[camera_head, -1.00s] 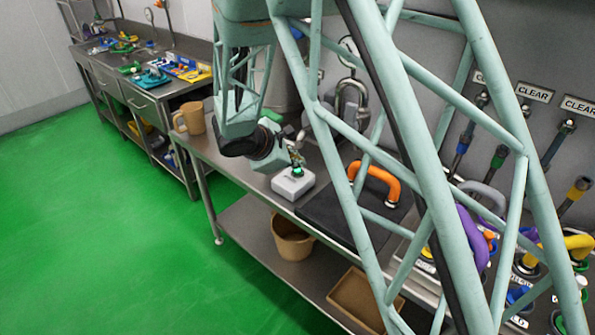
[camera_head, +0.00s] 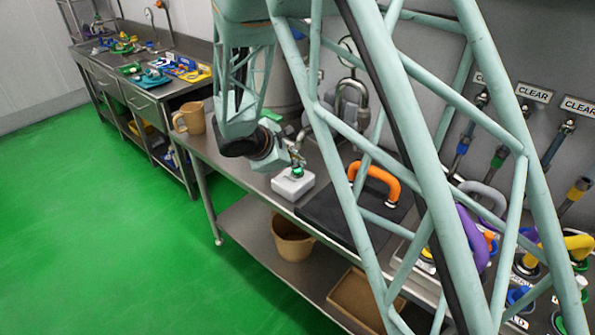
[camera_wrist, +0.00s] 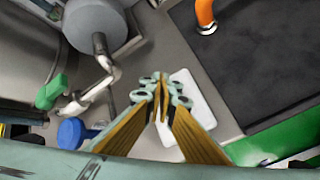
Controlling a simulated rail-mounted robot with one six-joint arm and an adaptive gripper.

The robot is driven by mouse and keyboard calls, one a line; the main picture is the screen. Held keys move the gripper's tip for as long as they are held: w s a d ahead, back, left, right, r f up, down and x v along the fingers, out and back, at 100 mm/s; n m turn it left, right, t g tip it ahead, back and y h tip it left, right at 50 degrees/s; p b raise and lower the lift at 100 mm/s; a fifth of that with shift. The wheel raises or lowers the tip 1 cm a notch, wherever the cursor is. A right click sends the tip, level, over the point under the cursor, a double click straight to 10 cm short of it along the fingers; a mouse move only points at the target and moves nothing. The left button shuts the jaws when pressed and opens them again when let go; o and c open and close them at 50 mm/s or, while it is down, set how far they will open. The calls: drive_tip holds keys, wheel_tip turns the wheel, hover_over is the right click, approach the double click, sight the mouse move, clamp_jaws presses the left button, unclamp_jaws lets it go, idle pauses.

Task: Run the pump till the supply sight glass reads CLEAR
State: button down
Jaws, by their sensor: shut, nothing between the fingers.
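A white box (camera_head: 293,184) with a green button (camera_head: 297,172) on top sits near the front edge of the steel bench. My gripper (camera_head: 298,163) is shut and empty, pointing down right at the button; I cannot tell whether it touches. In the wrist view the closed fingertips (camera_wrist: 161,97) lie over the white box (camera_wrist: 200,100) and hide the button. CLEAR signs (camera_head: 535,92) hang on the back wall above hose fittings; one more is partly hidden by my arm. I cannot tell which one belongs to the supply sight glass.
A tan mug (camera_head: 190,118) stands left. Behind are a grey cylinder and bent metal pipe (camera_wrist: 103,75), with a green-handled valve (camera_wrist: 50,91) and blue knob (camera_wrist: 71,133). Purple and yellow pipe pieces stand right.

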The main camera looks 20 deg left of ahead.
sight(298, 171)
drive_tip(key=shift+f+b, duration=0.9)
drive_tip(key=shift+b, duration=0.3)
idle(1.4)
drive_tip(key=shift+r, duration=0.2)
drive_tip(key=shift+r+p, duration=0.3)
drive_tip(key=shift+r, duration=0.35)
drive_tip(key=shift+r, duration=0.1)
idle(0.5)
drive_tip(key=shift+r+p, duration=1.25)
drive_tip(key=shift+r, duration=1.2)
drive_tip(key=shift+d, duration=0.1)
